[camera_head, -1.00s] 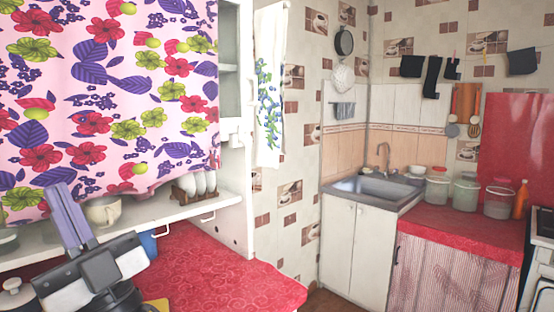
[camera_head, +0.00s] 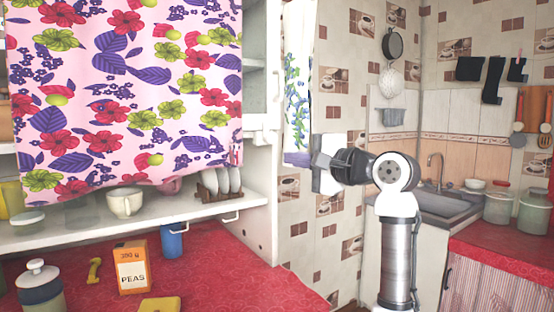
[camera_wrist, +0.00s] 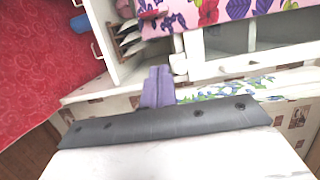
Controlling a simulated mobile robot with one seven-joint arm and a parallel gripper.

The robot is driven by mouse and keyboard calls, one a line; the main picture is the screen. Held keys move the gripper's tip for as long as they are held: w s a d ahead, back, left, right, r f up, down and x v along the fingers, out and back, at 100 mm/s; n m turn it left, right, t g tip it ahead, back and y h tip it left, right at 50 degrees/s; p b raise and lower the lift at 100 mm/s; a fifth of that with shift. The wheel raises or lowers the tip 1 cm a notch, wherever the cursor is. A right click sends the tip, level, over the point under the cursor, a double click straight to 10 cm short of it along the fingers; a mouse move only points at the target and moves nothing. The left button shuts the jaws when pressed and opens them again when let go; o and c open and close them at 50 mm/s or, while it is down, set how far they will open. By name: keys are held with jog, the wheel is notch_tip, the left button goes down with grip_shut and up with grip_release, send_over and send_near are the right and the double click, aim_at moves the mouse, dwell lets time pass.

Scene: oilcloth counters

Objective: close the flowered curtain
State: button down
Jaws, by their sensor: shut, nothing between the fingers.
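The flowered curtain (camera_head: 130,90) is pink with red, purple and green flowers. It hangs across the front of the white cupboard. Its right edge lies near the cupboard's right post, and a narrow strip of open shelf shows past its left edge. In the wrist view part of the curtain (camera_wrist: 205,14) shows at the top. My gripper (camera_wrist: 158,70) has purple fingers, shut and empty, pointing toward the cupboard side. In the head view my gripper (camera_head: 297,158) is right of the cupboard, by the lower end of the hanging towel, apart from the curtain.
The white cupboard (camera_head: 262,195) has a lower shelf with a cup (camera_head: 125,203) and a plate rack (camera_head: 221,184). A peas box (camera_head: 132,267), blue mug (camera_head: 172,241) and jar (camera_head: 40,287) stand on the red counter. A flowered towel (camera_head: 297,100) hangs beside the cupboard.

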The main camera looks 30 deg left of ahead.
jog(key=p, duration=0.3)
send_near(241, 152)
jog(key=w+a, duration=0.3)
jog(key=a, duration=0.1)
jog(key=shift+s+a, duration=0.25)
jog(key=shift+s, duration=0.3)
jog(key=shift+s+a, duration=0.25)
jog(key=shift+s, duration=0.35)
jog(key=shift+s+a+f, duration=0.15)
jog(key=shift+s+a, duration=0.1)
jog(key=shift+s, duration=0.45)
jog(key=s+a, duration=0.4)
jog(key=s, duration=0.6)
jog(key=s+a+p, duration=0.1)
jog(key=s+a, duration=0.3)
jog(key=s, duration=0.6)
jog(key=s+a, duration=0.4)
jog(key=s, duration=0.6)
jog(key=shift+s+a+p, duration=0.1)
jog(key=shift+a+p, duration=0.1)
jog(key=shift+p, duration=0.2)
